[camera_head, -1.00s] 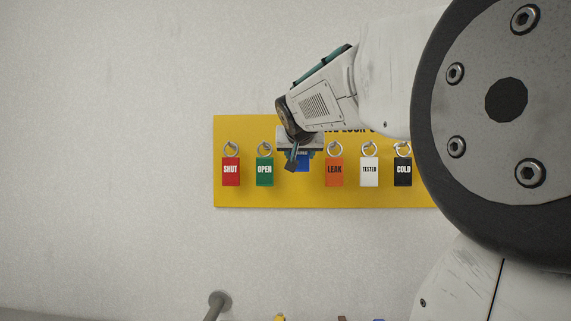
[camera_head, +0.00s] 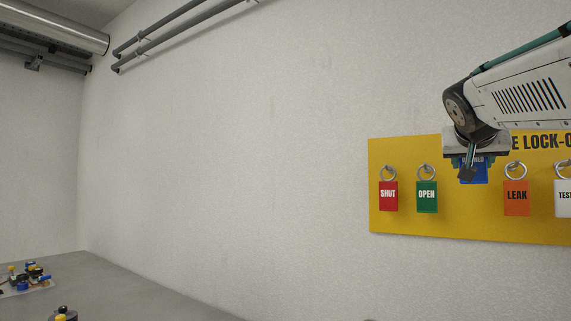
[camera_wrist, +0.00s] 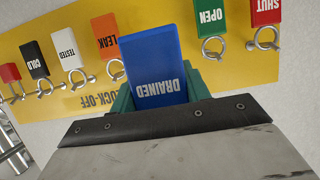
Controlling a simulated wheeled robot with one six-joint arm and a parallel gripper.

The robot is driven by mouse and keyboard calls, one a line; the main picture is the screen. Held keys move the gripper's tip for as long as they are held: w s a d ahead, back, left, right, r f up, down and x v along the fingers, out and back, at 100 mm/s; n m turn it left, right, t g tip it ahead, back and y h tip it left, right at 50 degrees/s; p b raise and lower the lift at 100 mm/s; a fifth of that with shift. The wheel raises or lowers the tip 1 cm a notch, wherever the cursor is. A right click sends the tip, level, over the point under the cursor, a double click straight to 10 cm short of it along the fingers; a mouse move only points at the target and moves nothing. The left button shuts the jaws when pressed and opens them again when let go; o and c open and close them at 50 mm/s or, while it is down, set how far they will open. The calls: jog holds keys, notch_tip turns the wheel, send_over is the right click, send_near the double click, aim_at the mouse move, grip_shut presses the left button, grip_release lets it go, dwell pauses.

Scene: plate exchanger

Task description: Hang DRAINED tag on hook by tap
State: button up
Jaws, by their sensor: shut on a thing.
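The blue DRAINED tag (camera_wrist: 155,68) is held between the green fingers of my gripper (camera_wrist: 158,100) in the wrist view, its lettering upside down there. In the head view the tag (camera_head: 474,171) shows as a blue patch, partly hidden by my gripper (camera_head: 474,160), in front of the yellow board between the OPEN and LEAK tags. My gripper is shut on the tag. The tag's ring is not visible. No tap or hook by a tap can be made out.
The yellow lock-off board (camera_head: 400,228) carries SHUT (camera_head: 388,196), OPEN (camera_head: 427,197), LEAK (camera_head: 516,198) and other tags on rings. Pipes (camera_head: 185,35) run high on the wall. Small coloured objects (camera_head: 30,276) lie low at left. The wall left of the board is bare.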

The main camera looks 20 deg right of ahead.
jog(key=shift+f+x, duration=0.15)
jog(key=shift+x, duration=3.05)
jog(key=shift+f+x, duration=0.1)
jog(key=shift+x, duration=3.1)
jog(key=shift+w+f, duration=0.1)
jog(key=shift+w+d+f, duration=0.2)
jog(key=shift+w+d, duration=0.05)
jog(key=shift+d, duration=0.1)
jog(key=shift+w+d, duration=0.1)
jog(key=shift+d, duration=0.05)
jog(key=shift+f, duration=0.2)
jog(key=shift+s+a, duration=0.3)
jog(key=shift+s, duration=0.1)
jog(key=s+a, duration=0.4)
jog(key=a, duration=0.1)
jog(key=shift+r, duration=0.25)
jog(key=shift+s+a, duration=0.1)
jog(key=shift+a, duration=0.05)
